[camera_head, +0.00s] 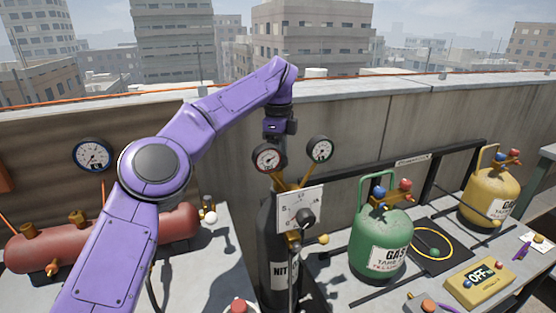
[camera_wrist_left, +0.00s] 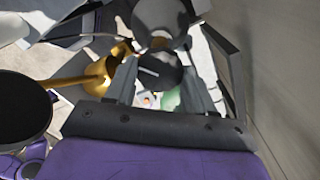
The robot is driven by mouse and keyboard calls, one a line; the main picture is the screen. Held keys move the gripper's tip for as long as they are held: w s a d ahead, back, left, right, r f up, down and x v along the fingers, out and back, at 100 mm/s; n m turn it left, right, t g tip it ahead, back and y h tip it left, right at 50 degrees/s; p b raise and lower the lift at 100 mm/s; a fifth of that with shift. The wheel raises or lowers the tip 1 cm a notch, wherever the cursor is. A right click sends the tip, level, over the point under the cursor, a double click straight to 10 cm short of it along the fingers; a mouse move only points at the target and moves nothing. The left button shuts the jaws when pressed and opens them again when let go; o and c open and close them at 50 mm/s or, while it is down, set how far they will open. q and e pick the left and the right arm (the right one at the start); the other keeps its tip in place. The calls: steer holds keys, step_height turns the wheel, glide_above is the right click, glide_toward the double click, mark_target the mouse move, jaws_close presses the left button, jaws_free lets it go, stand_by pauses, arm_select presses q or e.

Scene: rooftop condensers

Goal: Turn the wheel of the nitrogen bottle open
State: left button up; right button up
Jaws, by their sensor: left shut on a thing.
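The black nitrogen bottle (camera_head: 278,265) stands upright with a partly hidden "NIT" label. Gauges, a white scale plate (camera_head: 296,212) and a black knob (camera_head: 305,218) are at its top. My left gripper (camera_head: 278,140) points down from above, behind the two gauges; its fingertips are hidden there. In the left wrist view, a dark round wheel (camera_wrist_left: 158,72) with a light mark sits between the fingers of my left gripper (camera_wrist_left: 162,92), which is shut on it. My right gripper is not in view.
A gauge (camera_head: 269,158) and a second gauge (camera_head: 320,150) stand close to the gripper. A green gas bottle (camera_head: 382,240) is to the right, a yellow one (camera_head: 490,195) farther right. A red tank (camera_head: 100,240) lies left. A concrete wall (camera_head: 350,115) runs behind.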

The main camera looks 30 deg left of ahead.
arm_select(q)
steer(key=n+b, duration=0.2)
steer(key=n, duration=0.3)
steer(key=shift+n, duration=0.3)
steer(key=n+b, duration=0.1)
steer(key=n, duration=0.3)
steer(key=shift+r+n, duration=0.1)
steer(key=shift+n, duration=0.2)
steer(key=o, duration=1)
steer(key=shift+o, duration=0.2)
step_height(320, 180, up, 10)
steer(key=p, duration=0.9)
steer(key=shift+r+p, duration=0.25)
steer(key=shift+p, duration=0.15)
